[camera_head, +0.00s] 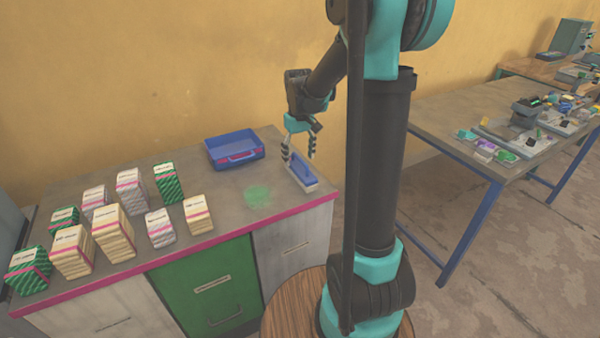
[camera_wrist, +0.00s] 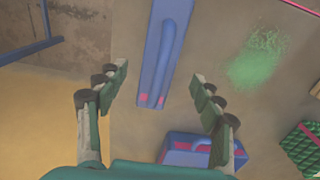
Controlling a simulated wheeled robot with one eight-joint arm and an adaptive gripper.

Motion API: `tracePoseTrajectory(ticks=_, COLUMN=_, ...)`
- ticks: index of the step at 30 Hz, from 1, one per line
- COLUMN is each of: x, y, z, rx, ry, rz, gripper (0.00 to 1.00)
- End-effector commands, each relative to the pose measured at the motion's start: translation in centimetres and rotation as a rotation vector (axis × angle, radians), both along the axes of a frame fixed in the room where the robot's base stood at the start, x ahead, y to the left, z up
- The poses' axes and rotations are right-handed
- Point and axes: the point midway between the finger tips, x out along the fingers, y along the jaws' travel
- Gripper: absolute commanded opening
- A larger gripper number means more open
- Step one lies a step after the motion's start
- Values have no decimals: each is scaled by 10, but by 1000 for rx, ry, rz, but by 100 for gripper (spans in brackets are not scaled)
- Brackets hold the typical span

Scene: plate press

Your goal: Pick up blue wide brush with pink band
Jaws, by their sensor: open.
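The blue wide brush (camera_head: 303,174) lies on the grey worktop near its right end, with a raised blue handle along it and a pale lower edge. In the wrist view the brush (camera_wrist: 153,60) runs up and down between the fingers, with pink marks at the handle's near end; a full pink band is not clear. My gripper (camera_head: 298,156) is open above the brush, its fingers pointing down. In the wrist view my gripper (camera_wrist: 158,73) has a finger on either side, apart from the brush. Its far end is cut off by the wrist view.
A blue tray (camera_head: 235,150) with pink marking stands left of the brush at the back. A green powdery patch (camera_head: 257,197) lies left of the brush. Several banded stacks (camera_head: 112,233) fill the worktop's left half. Another cluttered bench (camera_head: 450,125) stands at right.

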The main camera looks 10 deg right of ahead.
Motion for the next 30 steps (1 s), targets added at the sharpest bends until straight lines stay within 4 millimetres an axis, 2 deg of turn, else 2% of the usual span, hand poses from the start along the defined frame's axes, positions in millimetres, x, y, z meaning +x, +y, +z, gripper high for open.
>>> tracePoseTrajectory(ticks=5, x=-1, y=-1, z=-12, rx=0, ry=0, rz=0, gripper=67)
tracePoseTrajectory(ticks=13, x=-3, y=-3, z=-48, rx=0, ry=0, rz=0, gripper=67)
tracePoseTrajectory(ticks=23, x=-3, y=-3, z=-55, rx=0, ry=0, rz=0, gripper=67)
tracePoseTrajectory(ticks=30, x=-3, y=-3, z=-54, rx=0, ry=0, rz=0, gripper=39)
